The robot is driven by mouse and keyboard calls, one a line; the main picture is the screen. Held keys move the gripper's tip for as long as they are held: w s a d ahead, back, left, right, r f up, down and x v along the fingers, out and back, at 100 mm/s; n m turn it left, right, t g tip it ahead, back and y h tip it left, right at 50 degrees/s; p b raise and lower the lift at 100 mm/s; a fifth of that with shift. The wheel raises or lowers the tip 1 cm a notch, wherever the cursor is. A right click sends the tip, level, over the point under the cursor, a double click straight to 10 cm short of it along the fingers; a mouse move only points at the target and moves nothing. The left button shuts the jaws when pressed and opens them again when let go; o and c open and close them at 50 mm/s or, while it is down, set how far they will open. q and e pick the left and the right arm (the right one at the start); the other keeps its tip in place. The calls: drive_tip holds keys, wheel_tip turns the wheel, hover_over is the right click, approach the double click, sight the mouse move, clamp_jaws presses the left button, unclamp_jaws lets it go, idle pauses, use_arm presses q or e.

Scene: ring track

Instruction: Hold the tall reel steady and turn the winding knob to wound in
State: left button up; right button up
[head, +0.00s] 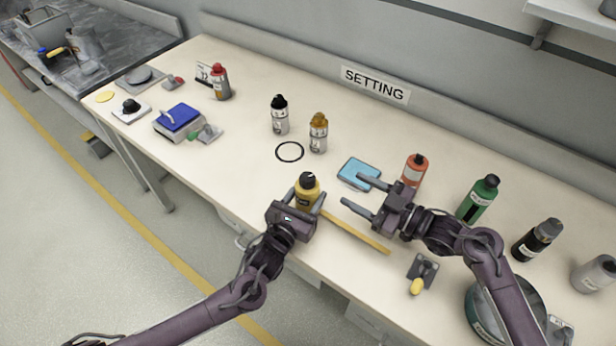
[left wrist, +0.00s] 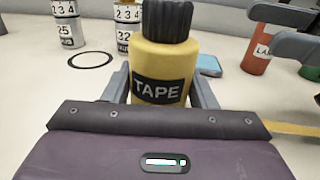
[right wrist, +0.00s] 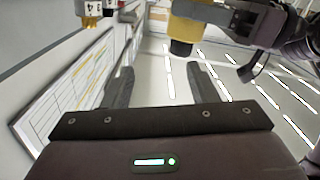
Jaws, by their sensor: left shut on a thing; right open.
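The tall reel (head: 307,198) is a yellow cylinder with a black knob (head: 307,180) on top. In the left wrist view the reel (left wrist: 162,68) stands upright and reads TAPE, with the ribbed knob (left wrist: 165,20) above. My left gripper (head: 306,195) is shut around the reel's body, a finger on each side. A yellow strip (head: 355,233) lies on the table, running right from beside the reel. My right gripper (head: 353,191) is open and empty, right of the reel, fingers pointing left. The right wrist view shows the reel (right wrist: 191,30) upside down, beyond and above the fingers.
Behind the reel are a black ring (head: 289,152) and two numbered bottles. A blue pad (head: 358,173) and an orange bottle (head: 414,170) stand near my right gripper. A yellow-handled lever (head: 421,272) sits at the front edge. Green and black bottles stand further right.

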sight(314, 181)
drive_tip(key=w+a+g, duration=0.1)
drive_tip(key=a, duration=0.3)
drive_tip(key=w+a+y, duration=0.1)
drive_tip(key=a, duration=0.2)
drive_tip(key=w+a+g, duration=0.1)
drive_tip(key=a, duration=0.3)
drive_tip(key=shift+w+a+r+m+g+y, duration=0.3)
drive_tip(key=shift+w+a+r+m+y, duration=0.05)
drive_tip(key=shift+m+y, duration=0.05)
drive_tip(key=c, duration=1)
drive_tip(key=shift+o, duration=0.2)
